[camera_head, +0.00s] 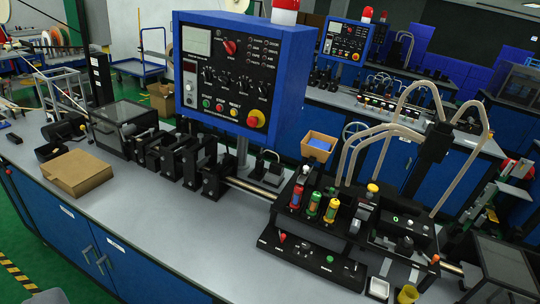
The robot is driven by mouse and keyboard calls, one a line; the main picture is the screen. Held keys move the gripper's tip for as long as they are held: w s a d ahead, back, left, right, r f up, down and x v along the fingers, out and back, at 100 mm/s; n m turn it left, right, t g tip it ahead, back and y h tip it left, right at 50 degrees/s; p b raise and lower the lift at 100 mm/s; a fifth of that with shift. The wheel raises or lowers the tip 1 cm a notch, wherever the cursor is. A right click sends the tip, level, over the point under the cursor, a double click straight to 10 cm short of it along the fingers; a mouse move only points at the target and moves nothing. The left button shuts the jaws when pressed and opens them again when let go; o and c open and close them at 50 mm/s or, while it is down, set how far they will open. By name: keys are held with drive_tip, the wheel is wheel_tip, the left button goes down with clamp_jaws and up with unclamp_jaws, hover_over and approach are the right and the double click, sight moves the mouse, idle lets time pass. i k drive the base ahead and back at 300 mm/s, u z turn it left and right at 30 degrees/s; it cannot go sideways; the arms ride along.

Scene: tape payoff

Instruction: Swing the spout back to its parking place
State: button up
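I cannot tell for sure which part is the spout. Beige curved hoses (388,130) arch over the right part of the bench line and meet a black upright block (433,146). Below them is a black unit (400,232) with knobs and a green-marked button. To its left, red, green and yellow capped cylinders (313,204) stand in a black rack. A low black panel (308,256) with small knobs lies in front of the rack. No marked parking place can be made out. My gripper is not in view.
A blue control box (239,75) with a red lamp stands over the bench. Black roller stands (182,158) and a cardboard box (77,173) are on the left. The bench top (150,225) is clear at front left.

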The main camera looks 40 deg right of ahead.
sight(306, 170)
drive_tip(key=z, duration=0.25)
drive_tip(key=i, duration=0.95)
drive_tip(key=z, duration=0.6)
